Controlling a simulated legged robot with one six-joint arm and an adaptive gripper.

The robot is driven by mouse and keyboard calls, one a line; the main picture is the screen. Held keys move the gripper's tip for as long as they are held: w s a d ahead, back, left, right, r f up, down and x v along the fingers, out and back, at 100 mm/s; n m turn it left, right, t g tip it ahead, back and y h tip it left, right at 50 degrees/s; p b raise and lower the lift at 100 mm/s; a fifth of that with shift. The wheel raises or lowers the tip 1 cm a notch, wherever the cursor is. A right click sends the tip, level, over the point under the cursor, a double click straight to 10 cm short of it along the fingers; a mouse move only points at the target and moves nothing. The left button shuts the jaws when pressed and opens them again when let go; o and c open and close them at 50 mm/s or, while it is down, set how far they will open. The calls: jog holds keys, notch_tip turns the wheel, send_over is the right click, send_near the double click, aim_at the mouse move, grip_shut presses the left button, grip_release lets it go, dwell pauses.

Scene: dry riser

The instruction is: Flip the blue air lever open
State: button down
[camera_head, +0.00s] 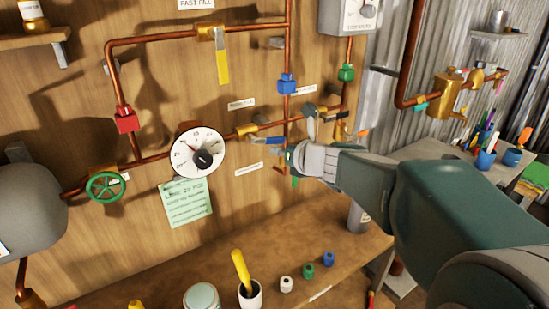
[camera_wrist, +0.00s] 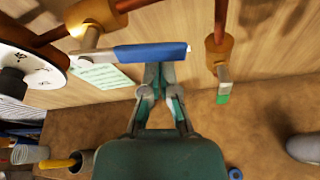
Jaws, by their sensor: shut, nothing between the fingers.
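The blue air lever (camera_head: 265,141) sticks out to the right from a brass valve (camera_head: 246,130) on the copper pipe, beside the dial gauge. In the wrist view the blue lever (camera_wrist: 152,53) lies roughly level across the picture, its brass valve (camera_wrist: 92,17) to its upper left. My gripper (camera_head: 292,156) is near the lever's free right end. In the wrist view my gripper (camera_wrist: 160,72) is shut and empty, its fingertips close to the lever's right part. I cannot tell whether they touch it.
A white dial gauge (camera_head: 199,153) is left of the lever. A green-tipped valve handle (camera_wrist: 223,92) hangs close on the right in the wrist view. A yellow lever (camera_head: 222,66) hangs above. A wooden bench (camera_head: 200,262) with cups and small caps is below.

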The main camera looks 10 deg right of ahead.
jog(key=shift+w+d+r+n+h, duration=0.15)
jog(key=shift+r+n+h, duration=0.35)
jog(key=shift+r+n, duration=0.25)
